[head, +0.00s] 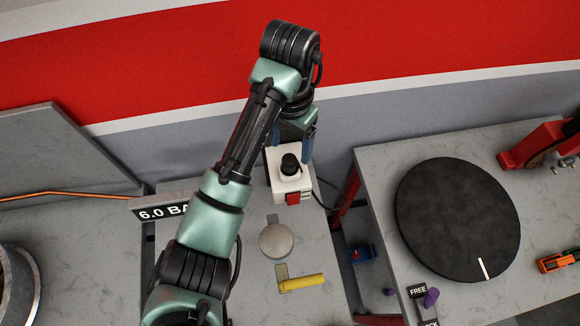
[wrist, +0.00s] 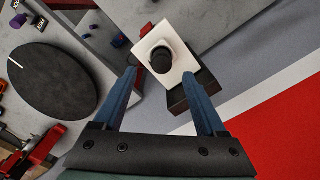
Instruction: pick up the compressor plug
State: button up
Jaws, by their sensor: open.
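A black, round-topped plug, which I take to be the compressor plug (head: 290,163), stands on a white box (head: 280,183) with a red block on its front. In the wrist view the plug (wrist: 162,60) shows on the white box (wrist: 179,43), ahead of my fingertips and roughly centred between them. My gripper (wrist: 159,76) is open, with one blue finger on each side and nothing between them.
A round grey disc (head: 276,241) and a yellow handle (head: 302,282) lie in front of the white box. A "6.0 BA" sign (head: 160,208) stands left, partly behind my arm. A large black turntable (head: 457,220) and red vise (head: 540,146) are on the right bench.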

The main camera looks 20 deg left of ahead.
aim_at(289, 159)
notch_tip(289, 159, down, 3)
jog(key=shift+f+b, duration=0.2)
jog(key=shift+b, duration=0.75)
jog(key=shift+a+f+p, duration=0.1)
jog(key=shift+f+p, duration=0.1)
jog(key=shift+p, duration=0.6)
jog(key=shift+f, duration=1.25)
jog(key=shift+w, duration=0.1)
grip_shut()
